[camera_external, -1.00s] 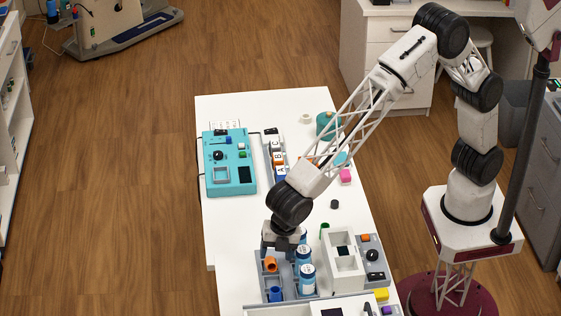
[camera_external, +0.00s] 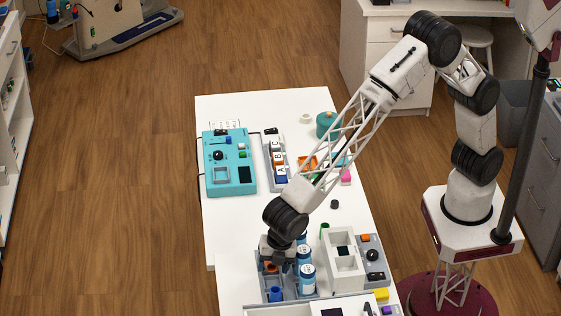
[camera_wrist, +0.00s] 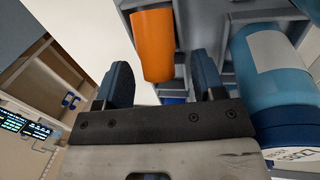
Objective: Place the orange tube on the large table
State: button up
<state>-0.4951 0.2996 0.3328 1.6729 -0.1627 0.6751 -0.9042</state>
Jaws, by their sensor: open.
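The orange tube (camera_wrist: 153,45) stands in a grey rack (camera_wrist: 200,18) and shows large between and just beyond my fingers in the wrist view. In the external view only part of the tube (camera_external: 271,267) shows below my gripper (camera_external: 277,262). My gripper is open in the wrist view (camera_wrist: 163,82), with one dark finger on each side of the tube's line and nothing held. I cannot tell whether a finger touches the tube. The large white table (camera_external: 232,235) lies under the rack, with bare surface to its left and behind it.
Blue-and-white bottles (camera_external: 306,278) stand right beside my gripper, and one bottle (camera_wrist: 265,65) fills the wrist view's right side. A blue tube (camera_external: 275,294) is in the rack's front. A white box (camera_external: 344,268) stands to the right. A teal device (camera_external: 229,165) sits farther back.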

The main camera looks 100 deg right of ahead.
aim_at(273, 270)
dwell(0.5)
jog(key=c, duration=1.1)
jog(key=shift+o, duration=0.2)
notch_tip(273, 270, up, 10)
dwell(0.5)
jog(key=w+d+f+m+h, duration=0.1)
jog(key=w+d+f+m, duration=0.25)
jog(key=w+d, duration=0.45)
jog(key=w+d+f+m, duration=0.3)
jog(key=w+d+m, duration=0.2)
jog(key=w+d, duration=0.35)
jog(key=w+d+f+m, duration=0.3)
jog(key=w+d, duration=0.1)
jog(key=d, duration=0.3)
jog(key=w+d+f+m+g, duration=0.1)
jog(key=w+d+f+m, duration=0.1)
jog(key=d, duration=0.6)
jog(key=w+d+f+m+g+h, duration=0.1)
jog(key=w+d+f+m, duration=0.2)
jog(key=w+d, duration=0.3)
jog(key=shift+d+f+m, duration=0.35)
jog(key=shift+d+m, duration=0.1)
jog(key=shift+d, duration=0.6)
